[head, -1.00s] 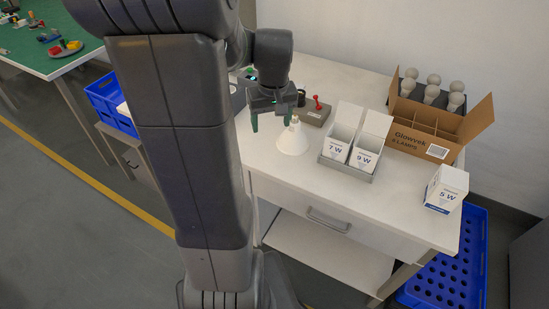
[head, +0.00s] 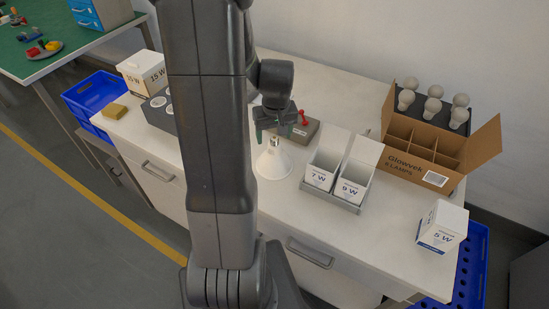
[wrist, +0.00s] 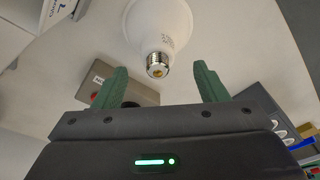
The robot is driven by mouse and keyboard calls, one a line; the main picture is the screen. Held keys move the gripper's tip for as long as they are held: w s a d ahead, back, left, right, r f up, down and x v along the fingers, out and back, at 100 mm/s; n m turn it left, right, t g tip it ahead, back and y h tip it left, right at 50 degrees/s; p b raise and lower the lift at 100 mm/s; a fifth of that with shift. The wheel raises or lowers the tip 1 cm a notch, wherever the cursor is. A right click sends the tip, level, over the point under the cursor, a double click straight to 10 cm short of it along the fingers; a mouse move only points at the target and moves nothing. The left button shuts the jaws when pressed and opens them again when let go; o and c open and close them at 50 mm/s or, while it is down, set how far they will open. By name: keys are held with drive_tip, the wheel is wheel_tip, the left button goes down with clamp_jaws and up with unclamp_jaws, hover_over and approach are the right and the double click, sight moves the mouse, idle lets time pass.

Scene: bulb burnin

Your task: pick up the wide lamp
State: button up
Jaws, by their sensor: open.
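The wide lamp (head: 273,164) is a white cone-shaped bulb with a metal screw cap. It stands on the white bench with its wide face down and its cap up. My gripper (head: 271,132) is open and empty, with its green fingers close by the cap in the head view. In the wrist view the lamp (wrist: 158,22) is at top centre, and its cap points between the two spread fingers of my gripper (wrist: 160,72). I cannot tell whether the fingertips are level with the cap. No finger visibly touches the lamp.
A grey box with a red lever (head: 304,122) stands just behind the lamp. A grey tray (head: 333,197) with 7 W and 9 W cartons is close on the right. A divided cardboard box (head: 412,162), a 5 W carton (head: 443,227) and a yellow sponge (head: 115,111) are farther off.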

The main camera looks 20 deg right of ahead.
sight(274, 152)
drive_tip(key=shift+w+d+f+p, duration=0.1)
drive_tip(key=shift+w+f+p, duration=0.05)
drive_tip(key=shift+f, duration=0.9)
drive_tip(key=shift+w+d+f+p, duration=0.1)
drive_tip(key=shift+w+f+p, duration=0.05)
drive_tip(key=shift+f, duration=0.9)
drive_tip(key=shift+c, duration=0.3)
clamp_jaws()
